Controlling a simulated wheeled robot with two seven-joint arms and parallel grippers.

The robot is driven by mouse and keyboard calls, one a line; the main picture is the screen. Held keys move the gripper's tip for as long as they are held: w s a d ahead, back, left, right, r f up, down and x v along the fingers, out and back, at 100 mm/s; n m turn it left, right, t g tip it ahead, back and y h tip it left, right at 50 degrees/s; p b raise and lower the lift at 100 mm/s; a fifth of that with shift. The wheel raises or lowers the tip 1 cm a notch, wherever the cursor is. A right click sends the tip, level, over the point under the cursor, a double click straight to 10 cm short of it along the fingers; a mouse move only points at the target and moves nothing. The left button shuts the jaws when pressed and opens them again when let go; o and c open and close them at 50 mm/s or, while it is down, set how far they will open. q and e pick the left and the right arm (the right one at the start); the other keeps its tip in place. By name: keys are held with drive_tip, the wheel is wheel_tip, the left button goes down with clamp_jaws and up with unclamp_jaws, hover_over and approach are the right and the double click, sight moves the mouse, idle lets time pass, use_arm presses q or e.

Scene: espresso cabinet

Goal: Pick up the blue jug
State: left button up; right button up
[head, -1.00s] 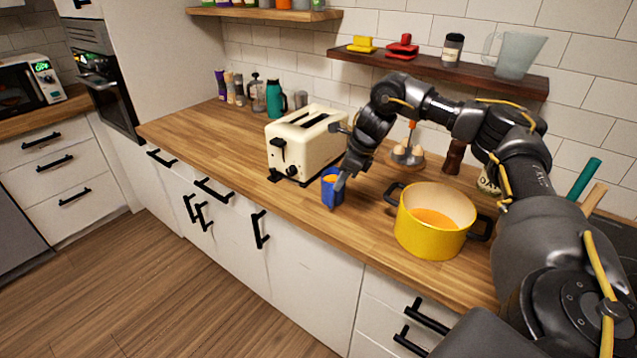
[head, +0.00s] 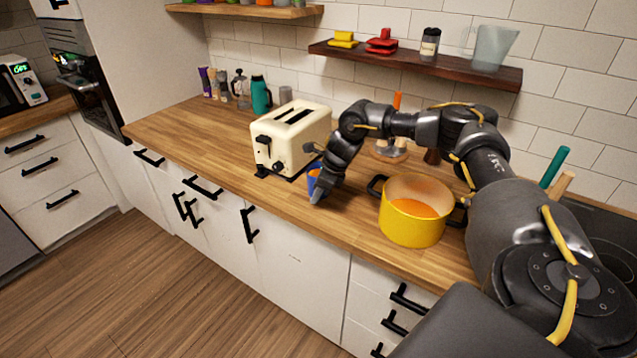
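The blue jug (head: 312,182) stands on the wooden counter just right of the toaster, with something orange showing at its top. My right gripper (head: 319,194) is at the jug, covering its right and front side, so only part of the jug's left side and rim shows. The fingers overlap the jug in the picture. I cannot tell whether they touch it or how far apart they are. My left gripper is not in the head view.
A cream toaster (head: 290,138) stands close to the left of the jug. A yellow pot (head: 412,220) with orange contents stands to the right. A dark wall shelf (head: 415,68) hangs above. The counter (head: 190,142) left of the toaster is mostly clear.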

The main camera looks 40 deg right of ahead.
drive_tip(key=shift+x, duration=1.15)
clamp_jaws()
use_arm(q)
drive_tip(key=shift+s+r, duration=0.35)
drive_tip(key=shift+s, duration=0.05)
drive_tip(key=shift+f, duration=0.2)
use_arm(e)
drive_tip(key=shift+w+r, duration=0.1)
drive_tip(key=shift+r, duration=0.2)
